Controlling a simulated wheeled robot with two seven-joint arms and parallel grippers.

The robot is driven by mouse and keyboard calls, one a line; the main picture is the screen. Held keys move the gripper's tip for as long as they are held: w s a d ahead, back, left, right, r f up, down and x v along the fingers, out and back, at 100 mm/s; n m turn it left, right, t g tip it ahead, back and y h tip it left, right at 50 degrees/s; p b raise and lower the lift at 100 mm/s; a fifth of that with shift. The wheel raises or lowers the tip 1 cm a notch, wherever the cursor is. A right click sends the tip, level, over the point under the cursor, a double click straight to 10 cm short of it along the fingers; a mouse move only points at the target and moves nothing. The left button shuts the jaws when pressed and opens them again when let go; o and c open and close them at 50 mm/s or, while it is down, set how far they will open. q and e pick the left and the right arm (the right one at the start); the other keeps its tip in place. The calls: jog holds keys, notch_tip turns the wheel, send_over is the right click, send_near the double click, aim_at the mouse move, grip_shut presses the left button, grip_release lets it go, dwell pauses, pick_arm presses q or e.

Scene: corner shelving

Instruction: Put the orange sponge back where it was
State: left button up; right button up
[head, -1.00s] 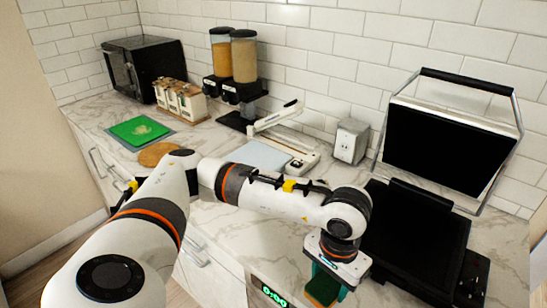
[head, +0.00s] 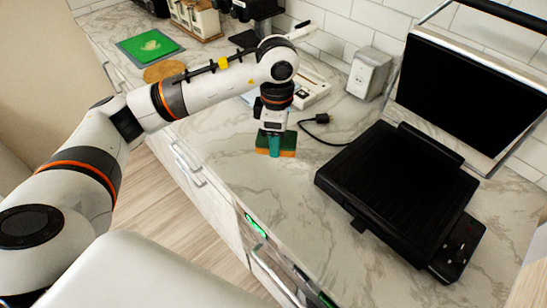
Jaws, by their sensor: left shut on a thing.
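My left gripper (head: 275,144) reaches in from the left and points down over the marble counter. It is shut on the orange sponge (head: 289,144), which has a green side and an orange-brown side. A teal fingertip covers the middle of the sponge. The sponge is at or just above the counter near its front edge; I cannot tell whether it touches. My right gripper is not in view.
An open black press grill (head: 400,185) stands on the right. A black plug with its cord (head: 320,118) lies behind the sponge, near a grey box (head: 369,72). A green board (head: 149,45) and a round wooden board (head: 164,71) lie at the left. Bare counter (head: 270,190) lies in front of the sponge.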

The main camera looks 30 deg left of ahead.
pick_arm(q)
jog(key=w+a+n, duration=0.2)
jog(key=w+n, duration=0.1)
jog(key=n, duration=0.5)
jog(key=n+p, duration=0.2)
send_over(275, 160)
notch_tip(275, 160, down, 4)
jog(key=shift+a+f, duration=0.1)
jog(key=shift+f, duration=0.15)
notch_tip(275, 160, down, 4)
jog(key=shift+f+p, duration=0.2)
jog(key=shift+p, duration=0.15)
jog(key=shift+f, duration=0.35)
jog(key=o, duration=0.9)
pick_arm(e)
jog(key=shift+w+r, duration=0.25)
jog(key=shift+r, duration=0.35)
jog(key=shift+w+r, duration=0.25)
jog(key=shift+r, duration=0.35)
pick_arm(q)
jog(key=shift+r, duration=0.15)
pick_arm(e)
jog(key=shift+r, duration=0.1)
